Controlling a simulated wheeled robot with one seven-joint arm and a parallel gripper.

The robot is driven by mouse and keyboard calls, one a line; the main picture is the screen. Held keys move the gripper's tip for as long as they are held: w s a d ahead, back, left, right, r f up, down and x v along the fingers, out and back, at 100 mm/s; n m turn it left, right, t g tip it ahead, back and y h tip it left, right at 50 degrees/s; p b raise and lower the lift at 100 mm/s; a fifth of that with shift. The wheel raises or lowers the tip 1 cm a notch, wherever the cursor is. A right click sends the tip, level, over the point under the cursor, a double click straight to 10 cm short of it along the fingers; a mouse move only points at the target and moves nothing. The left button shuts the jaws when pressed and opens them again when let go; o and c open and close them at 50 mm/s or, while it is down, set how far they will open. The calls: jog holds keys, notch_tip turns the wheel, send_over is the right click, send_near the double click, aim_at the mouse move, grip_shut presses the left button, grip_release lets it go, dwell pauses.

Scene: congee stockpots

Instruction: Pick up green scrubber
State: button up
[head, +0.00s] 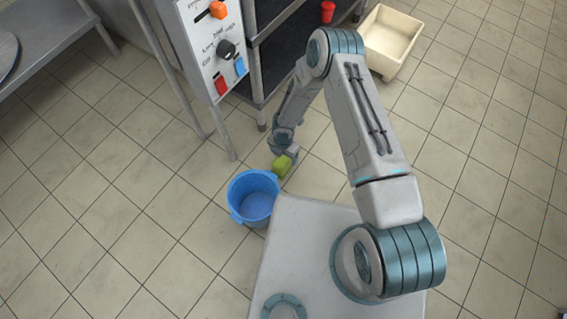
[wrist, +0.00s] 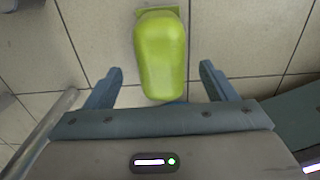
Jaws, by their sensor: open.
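The green scrubber (wrist: 160,52) is in the upper middle of the wrist view, a rounded yellow-green block with a flatter piece at its far end. My gripper (wrist: 161,82) is open, with one blue finger on each side of the scrubber's near end. Gaps show between the fingers and the scrubber, and I see no contact. In the head view the scrubber (head: 283,165) shows at the end of my arm, just above and right of the blue bucket. The fingers are hard to make out there.
A blue bucket (head: 253,197) stands on the tiled floor (head: 110,210). A control panel (head: 212,45) with knobs and a dark shelf unit (head: 290,45) stand behind. A cream bin (head: 392,40) is at the upper right, near a red object (head: 327,11). Floor at the left is clear.

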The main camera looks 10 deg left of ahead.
aim_at(284, 157)
notch_tip(284, 157, down, 3)
jog(key=shift+b, duration=0.4)
jog(key=shift+r, duration=0.1)
jog(key=shift+c, duration=0.4)
jog(key=c, duration=1.2)
jog(key=shift+o, duration=0.2)
jog(key=shift+r, duration=0.1)
